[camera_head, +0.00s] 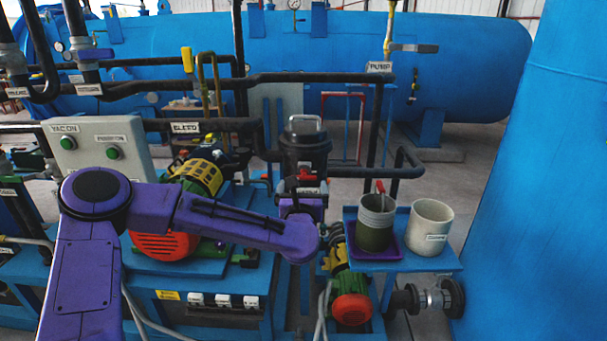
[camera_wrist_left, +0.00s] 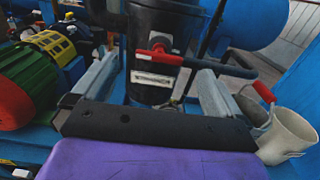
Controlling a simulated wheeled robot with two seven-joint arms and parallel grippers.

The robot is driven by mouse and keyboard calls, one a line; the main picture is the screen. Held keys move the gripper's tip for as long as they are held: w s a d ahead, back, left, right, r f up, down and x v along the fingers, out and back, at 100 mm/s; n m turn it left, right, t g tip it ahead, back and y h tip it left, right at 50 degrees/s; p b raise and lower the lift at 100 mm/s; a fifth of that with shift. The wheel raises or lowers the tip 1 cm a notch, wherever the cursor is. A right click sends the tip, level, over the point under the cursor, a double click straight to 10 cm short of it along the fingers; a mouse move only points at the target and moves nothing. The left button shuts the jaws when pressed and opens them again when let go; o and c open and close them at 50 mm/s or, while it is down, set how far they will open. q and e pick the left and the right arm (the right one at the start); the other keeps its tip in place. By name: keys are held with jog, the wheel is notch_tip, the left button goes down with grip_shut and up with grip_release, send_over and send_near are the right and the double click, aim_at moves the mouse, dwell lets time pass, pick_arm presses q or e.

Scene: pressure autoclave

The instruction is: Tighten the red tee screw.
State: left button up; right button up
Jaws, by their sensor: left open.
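The red tee screw (camera_head: 306,174) sticks out from the front of the black cylindrical vessel (camera_head: 304,149). In the left wrist view the red tee screw (camera_wrist_left: 158,53) lies near the upper middle, its bar roughly horizontal, above a small pale label on the vessel (camera_wrist_left: 160,90). My left gripper (camera_wrist_left: 158,72) is open and empty. Its two grey fingers stand apart, one to each side of the screw in that view; I cannot tell how far short of it the tips are. In the head view my purple left arm ends just below the screw. My right gripper is not in view.
A grey-green pot (camera_head: 375,225) with a red-handled tool and a white pot (camera_head: 428,228) stand on a blue shelf to the right. Black pipes (camera_head: 400,172) run behind and right of the vessel. A control box (camera_head: 98,148) stands left.

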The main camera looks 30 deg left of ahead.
aim_at(304, 176)
pick_arm(q)
jog(key=p+x, duration=0.2)
jog(key=x, duration=0.5)
jog(key=shift+w, duration=0.1)
jog(key=shift+w+a+f+p, duration=0.1)
jog(key=shift+w+a+p, duration=0.2)
jog(key=shift+w, duration=0.25)
jog(key=c, duration=0.9)
